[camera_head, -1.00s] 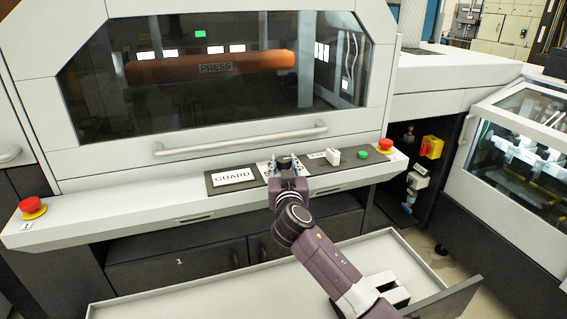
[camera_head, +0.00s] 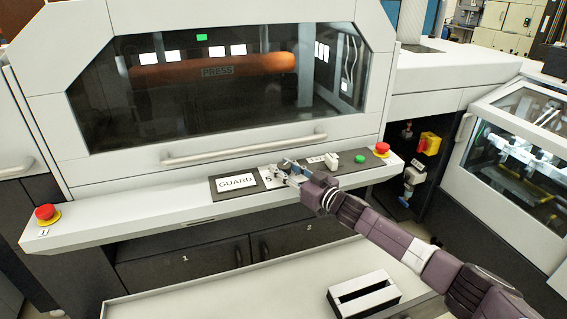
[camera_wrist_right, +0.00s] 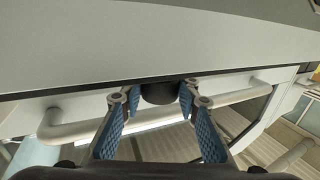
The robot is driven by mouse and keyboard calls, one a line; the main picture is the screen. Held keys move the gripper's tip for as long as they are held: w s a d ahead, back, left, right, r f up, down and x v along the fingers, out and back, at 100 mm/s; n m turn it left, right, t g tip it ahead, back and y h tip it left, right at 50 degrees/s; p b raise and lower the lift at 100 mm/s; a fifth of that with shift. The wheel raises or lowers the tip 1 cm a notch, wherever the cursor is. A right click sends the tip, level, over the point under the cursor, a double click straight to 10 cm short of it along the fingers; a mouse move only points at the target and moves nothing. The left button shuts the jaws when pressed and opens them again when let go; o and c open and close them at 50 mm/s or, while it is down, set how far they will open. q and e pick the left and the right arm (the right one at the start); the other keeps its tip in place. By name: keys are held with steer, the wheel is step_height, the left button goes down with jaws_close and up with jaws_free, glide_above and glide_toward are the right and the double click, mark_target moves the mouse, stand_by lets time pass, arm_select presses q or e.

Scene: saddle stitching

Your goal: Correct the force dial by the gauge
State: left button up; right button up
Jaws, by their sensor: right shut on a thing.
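My right gripper (camera_head: 288,172) is at the control panel on the press ledge, between the GUARD label and the white switch. In the right wrist view its two blue-padded fingers (camera_wrist_right: 158,108) are closed around a short dark round knob (camera_wrist_right: 158,91), which looks like the force dial. In the head view the gripper hides the knob. A white label with a 5 (camera_head: 268,178) shows just left of the gripper. I cannot make out a gauge reading. My left gripper is not in view.
The GUARD label (camera_head: 237,182) lies left of the gripper. A white switch (camera_head: 331,159), a green button (camera_head: 360,159) and a red emergency stop (camera_head: 382,149) are to the right. Another red stop (camera_head: 46,213) is at far left. The guard handle (camera_head: 245,149) runs above the panel.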

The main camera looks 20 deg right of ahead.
steer(key=n+y, duration=0.1)
steer(key=n+g+y+b, duration=0.1)
steer(key=shift+w+d+f+g+y+b, duration=0.1)
steer(key=shift+f+g+y+b, duration=0.05)
steer(key=shift+g+y+b, duration=0.2)
steer(key=shift+n+g+y+b, duration=0.7)
steer(key=shift+y+b, duration=0.15)
steer(key=shift+b, duration=0.25)
steer(key=shift+n+g+y+b, duration=0.5)
steer(key=shift+g+y+b, duration=0.05)
steer(key=shift+y+b, duration=0.1)
steer(key=o, duration=1.2)
